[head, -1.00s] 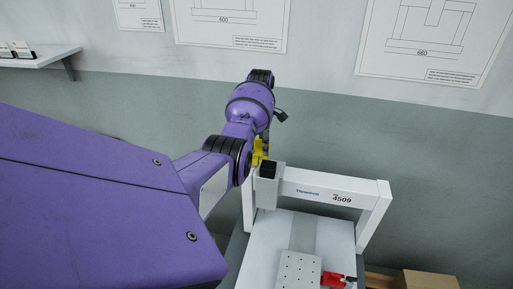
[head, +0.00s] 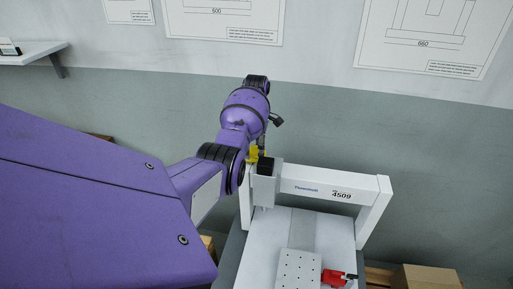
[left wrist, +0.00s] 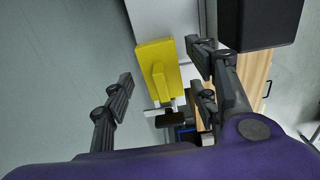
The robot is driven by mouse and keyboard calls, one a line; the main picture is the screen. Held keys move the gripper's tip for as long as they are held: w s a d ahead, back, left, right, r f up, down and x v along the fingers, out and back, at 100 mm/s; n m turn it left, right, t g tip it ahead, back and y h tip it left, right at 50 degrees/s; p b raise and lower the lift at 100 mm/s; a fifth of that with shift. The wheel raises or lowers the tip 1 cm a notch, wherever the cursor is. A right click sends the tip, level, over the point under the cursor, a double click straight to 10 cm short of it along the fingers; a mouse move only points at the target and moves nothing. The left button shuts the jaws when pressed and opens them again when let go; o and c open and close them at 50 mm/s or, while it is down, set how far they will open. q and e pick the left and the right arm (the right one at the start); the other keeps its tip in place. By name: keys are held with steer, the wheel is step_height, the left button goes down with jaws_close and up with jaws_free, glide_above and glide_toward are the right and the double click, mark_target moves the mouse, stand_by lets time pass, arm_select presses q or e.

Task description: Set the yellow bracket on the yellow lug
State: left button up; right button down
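A yellow piece (head: 254,154), which looks like the bracket, shows in the head view beside the top left end of the white gantry, partly behind my left arm. In the left wrist view it is a yellow plate (left wrist: 147,57) with a raised rib. My left gripper (left wrist: 160,72) is open, its fingers wide apart on either side of the yellow piece, with a visible gap at the left finger. In the head view the fingers are hidden by my arm. I cannot tell a separate yellow lug from the bracket. My right gripper is not in view.
The white gantry (head: 335,193) marked 4509 stands over a bed with a perforated plate (head: 299,270) and a red clamp (head: 335,278). A dark motor block (head: 265,168) sits close to the yellow piece. A cardboard box (head: 428,278) stands at lower right.

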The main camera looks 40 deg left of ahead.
mark_target(256, 146)
arm_select(q)
steer(key=shift+s+a, duration=0.1)
steer(key=shift+a, duration=0.05)
step_height(256, 146, up, 12)
steer(key=p, duration=0.1)
stand_by(0.4)
stand_by(0.4)
steer(key=shift+s+f, duration=0.1)
steer(key=shift+f, duration=0.05)
